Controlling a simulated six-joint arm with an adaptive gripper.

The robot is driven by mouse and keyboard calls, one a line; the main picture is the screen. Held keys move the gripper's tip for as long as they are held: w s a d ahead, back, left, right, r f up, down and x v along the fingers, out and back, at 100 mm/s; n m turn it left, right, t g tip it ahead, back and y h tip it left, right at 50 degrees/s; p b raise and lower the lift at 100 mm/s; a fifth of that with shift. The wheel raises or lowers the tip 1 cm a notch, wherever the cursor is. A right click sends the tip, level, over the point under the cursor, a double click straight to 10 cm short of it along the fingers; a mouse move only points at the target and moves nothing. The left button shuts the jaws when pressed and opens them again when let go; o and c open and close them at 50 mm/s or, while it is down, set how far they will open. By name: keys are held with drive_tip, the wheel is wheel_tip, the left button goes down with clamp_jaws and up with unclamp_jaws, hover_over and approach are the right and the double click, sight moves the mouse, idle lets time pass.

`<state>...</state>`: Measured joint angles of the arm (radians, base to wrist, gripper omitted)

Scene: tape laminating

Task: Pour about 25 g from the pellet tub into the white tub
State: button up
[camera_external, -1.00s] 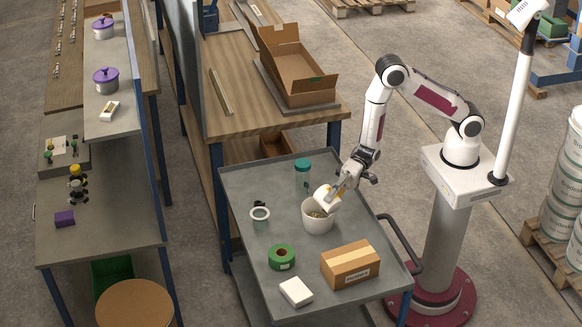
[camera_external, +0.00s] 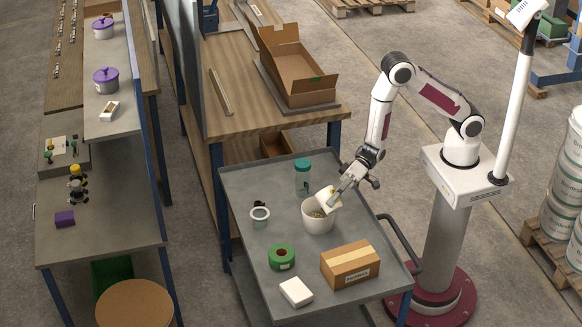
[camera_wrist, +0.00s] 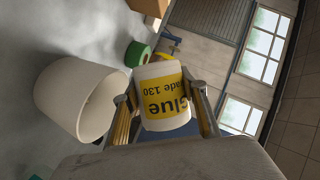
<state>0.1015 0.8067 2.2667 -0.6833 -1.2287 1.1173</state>
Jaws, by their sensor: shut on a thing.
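The pellet tub (camera_external: 329,199) is a small white tub with a yellow label. It is tipped over the rim of the larger white tub (camera_external: 318,224), its mouth toward that tub's opening. My gripper (camera_external: 337,193) is shut on it from the right. In the wrist view my gripper's fingers (camera_wrist: 165,112) flank the pellet tub (camera_wrist: 162,97), whose label reads "Glue" and "ade 130". The white tub (camera_wrist: 72,105) stands beside it at the left. In the external view, tan contents show inside the white tub; their amount cannot be told. No falling stream can be made out.
The grey cart top (camera_external: 240,190) also holds a teal-lidded jar (camera_external: 303,178), a pale ring (camera_external: 260,214), a green tape roll (camera_external: 281,257), a white box (camera_external: 296,292) and a taped carton (camera_external: 350,264). The cart's handle (camera_external: 402,242) is at the right.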

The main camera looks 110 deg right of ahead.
sight(338, 209)
drive_tip(key=shift+a+r+n+h, duration=0.1)
drive_tip(key=shift+n+h, duration=0.2)
drive_tip(key=shift+f+n+h, duration=0.3)
drive_tip(key=shift+f+n, duration=0.1)
drive_tip(key=shift+n, duration=0.2)
drive_tip(key=shift+s+a+r+n+h, duration=0.15)
drive_tip(key=shift+r+n+h, duration=0.1)
drive_tip(key=shift+n+h, duration=0.25)
drive_tip(key=shift+s+a+f+n+t+h, duration=0.15)
drive_tip(key=shift+a+f+n+h, duration=0.25)
drive_tip(key=shift+a+n, duration=0.25)
drive_tip(key=shift+s+a+f+n+t+h, duration=0.15)
drive_tip(key=shift+a+f+n+h, duration=0.15)
drive_tip(key=shift+a+f+n, duration=0.3)
drive_tip(key=shift+s+a+f+n+t+h, duration=0.15)
drive_tip(key=shift+a+f+n+h, duration=0.15)
drive_tip(key=shift+n, duration=0.4)
drive_tip(key=shift+s+a+f+n+t+h, duration=0.2)
drive_tip(key=shift+a+n+h, duration=0.2)
drive_tip(key=shift+n, duration=0.25)
